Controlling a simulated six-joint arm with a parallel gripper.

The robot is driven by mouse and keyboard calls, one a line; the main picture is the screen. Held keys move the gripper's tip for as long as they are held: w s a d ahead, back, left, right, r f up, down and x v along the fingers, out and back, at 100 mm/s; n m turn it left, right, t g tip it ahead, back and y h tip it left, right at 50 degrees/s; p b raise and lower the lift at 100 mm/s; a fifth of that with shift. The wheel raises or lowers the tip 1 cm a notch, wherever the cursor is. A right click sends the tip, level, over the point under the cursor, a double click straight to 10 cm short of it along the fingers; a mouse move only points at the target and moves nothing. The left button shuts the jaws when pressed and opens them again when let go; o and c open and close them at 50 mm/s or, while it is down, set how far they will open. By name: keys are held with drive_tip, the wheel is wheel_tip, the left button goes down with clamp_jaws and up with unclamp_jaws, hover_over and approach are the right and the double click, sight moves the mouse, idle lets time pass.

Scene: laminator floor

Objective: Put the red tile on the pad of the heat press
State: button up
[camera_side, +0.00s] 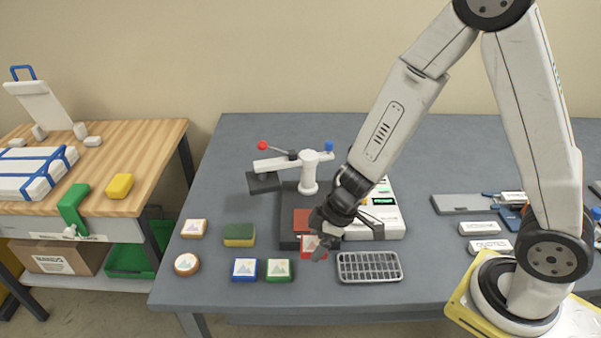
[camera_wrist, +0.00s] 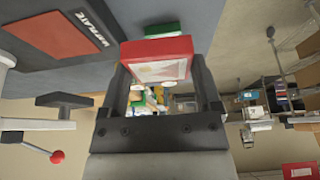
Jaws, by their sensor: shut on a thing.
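The red tile (camera_side: 308,248), with a white picture face, is held by my gripper (camera_side: 322,236) at the front edge of the heat press. In the wrist view the red tile (camera_wrist: 157,47) sits between both fingers (camera_wrist: 160,80). The heat press (camera_side: 309,175) has a dark base, a white post and a swing arm. Its dark upper plate (camera_side: 263,183) is swung out to the left, leaving the reddish pad (camera_side: 302,218) uncovered. My gripper partly hides the pad's right side. The wrist view shows the bare pad (camera_wrist: 60,35) at upper left, apart from the tile.
A blue tile (camera_side: 245,268), a green tile (camera_side: 279,269), a wooden square (camera_side: 194,228), a round coaster (camera_side: 187,264) and a sponge (camera_side: 239,234) lie left. A metal rack (camera_side: 369,266) lies in front. A white control box (camera_side: 380,215) stands right of the press.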

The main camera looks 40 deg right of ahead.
drive_tip(key=shift+r, duration=0.85)
drive_tip(key=shift+r, duration=0.1)
idle(0.3)
drive_tip(key=shift+d+r, duration=0.35)
drive_tip(key=s+d+r, duration=0.4)
drive_tip(key=d+r, duration=0.2)
drive_tip(key=d, duration=0.2)
drive_tip(key=shift+s+r, duration=0.15)
drive_tip(key=shift+r, duration=0.05)
